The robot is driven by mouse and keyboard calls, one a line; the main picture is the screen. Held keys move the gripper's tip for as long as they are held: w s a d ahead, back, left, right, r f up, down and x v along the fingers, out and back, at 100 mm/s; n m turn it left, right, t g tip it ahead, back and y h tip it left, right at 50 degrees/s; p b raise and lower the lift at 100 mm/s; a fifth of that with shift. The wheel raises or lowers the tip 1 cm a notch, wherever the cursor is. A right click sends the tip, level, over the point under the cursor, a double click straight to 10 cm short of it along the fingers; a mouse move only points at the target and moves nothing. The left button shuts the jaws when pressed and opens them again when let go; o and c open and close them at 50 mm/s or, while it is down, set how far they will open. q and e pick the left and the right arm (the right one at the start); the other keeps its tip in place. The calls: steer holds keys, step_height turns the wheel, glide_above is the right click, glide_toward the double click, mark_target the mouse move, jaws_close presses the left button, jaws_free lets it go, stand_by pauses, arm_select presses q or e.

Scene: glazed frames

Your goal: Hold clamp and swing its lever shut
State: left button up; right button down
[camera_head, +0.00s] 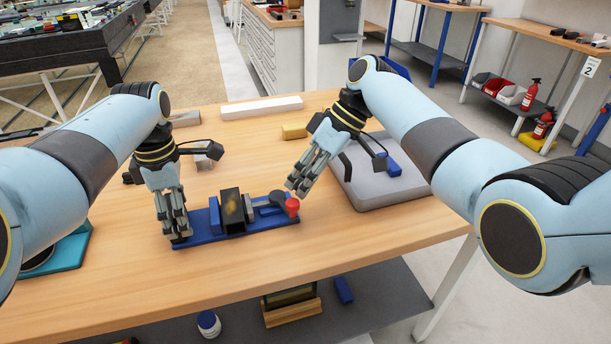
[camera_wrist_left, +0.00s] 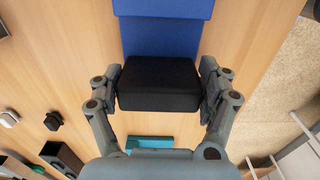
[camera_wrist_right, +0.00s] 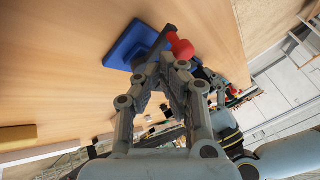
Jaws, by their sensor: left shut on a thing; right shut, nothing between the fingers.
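The clamp has a long blue base (camera_head: 262,222) lying on the wooden table, with a dark block (camera_head: 232,211) standing in its middle. Its lever ends in a red knob (camera_head: 292,205) at the right end, low over the base. My left gripper (camera_head: 180,236) is shut on the clamp's left end. In the left wrist view a black block (camera_wrist_left: 158,84) on the blue base sits between its fingers. My right gripper (camera_head: 298,190) is shut and empty, its fingertips just above the red knob. The knob also shows beside those fingertips in the right wrist view (camera_wrist_right: 180,47); I cannot tell if they touch.
A grey tray (camera_head: 372,198) with a blue block (camera_head: 392,166) lies right of the clamp. A yellow block (camera_head: 294,131) and a long white bar (camera_head: 262,108) lie behind. A teal item (camera_head: 70,246) is at the left. The table in front of the clamp is clear.

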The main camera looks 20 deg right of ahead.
steer(key=shift+s+a+f+m+t, duration=0.1)
steer(key=shift+s+a+m+t, duration=0.25)
steer(key=shift+m+t, duration=0.45)
stand_by(0.4)
steer(key=shift+s+a+m+t, duration=0.3)
steer(key=shift+a+m+t, duration=0.15)
steer(key=shift+m, duration=0.65)
steer(key=a+m+t, duration=0.1)
steer(key=m, duration=0.1)
steer(key=m+t+h, duration=0.1)
steer(key=m, duration=0.1)
steer(key=shift+s+a, duration=0.35)
steer(key=shift+a, duration=0.75)
steer(key=shift+d, duration=0.1)
